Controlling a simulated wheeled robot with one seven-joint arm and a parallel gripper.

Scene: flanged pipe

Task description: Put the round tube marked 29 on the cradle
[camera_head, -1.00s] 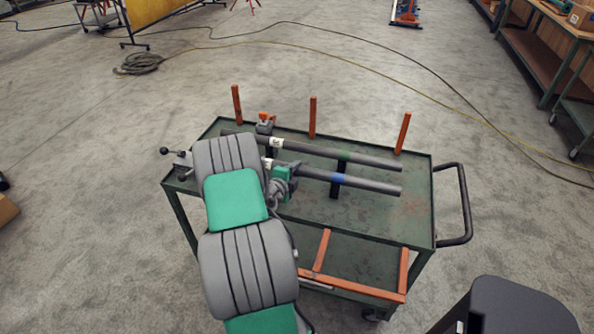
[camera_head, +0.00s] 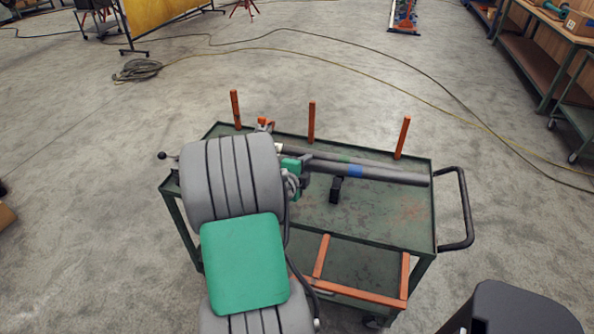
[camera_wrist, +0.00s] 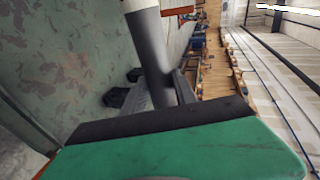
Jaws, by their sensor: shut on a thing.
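My gripper (camera_head: 292,172) is shut on a long grey round tube (camera_head: 395,177) with a blue band, held above the cart top. The tube also shows in the wrist view (camera_wrist: 150,45), running away from the fingers. No number on it can be read. A second dark tube (camera_head: 300,151) with a green band lies behind it, partly hidden. A black support (camera_head: 335,190) stands on the cart below the held tube, apart from it. Two black supports show in the wrist view (camera_wrist: 116,97). I cannot tell which part is the cradle.
The green cart (camera_head: 405,215) has orange upright posts (camera_head: 311,121) along its far edge and a black handle (camera_head: 465,210) at right. An orange-knobbed fitting (camera_head: 264,124) stands at its far left. The cart's front right top is clear.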

